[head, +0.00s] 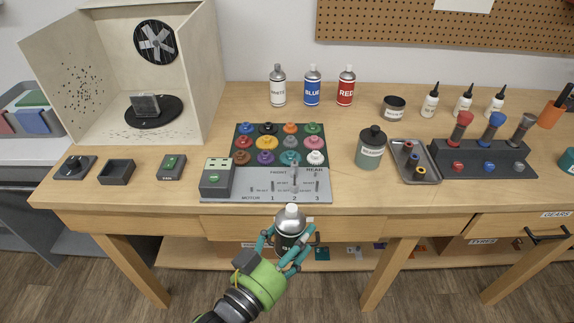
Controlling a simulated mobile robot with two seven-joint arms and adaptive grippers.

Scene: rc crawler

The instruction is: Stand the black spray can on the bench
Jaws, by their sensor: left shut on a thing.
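The black spray can (290,224) has a silver domed top and a white cap. My left gripper (289,245) is shut around its body, with teal fingers on both sides. The can is roughly upright, in front of the bench's near edge, and the fingers partly hide it. The wooden bench (400,202) lies behind it. White (278,88), blue (312,88) and red (346,88) spray cans stand in a row towards the back of the bench. My right gripper is not in view.
A grey panel (255,193) with switches and a tray of coloured paint pots (242,130) lie on the bench behind the can. A dark-lidded jar (370,150) and a metal tray (428,177) are to the right. Bare wood shows around the spray can row.

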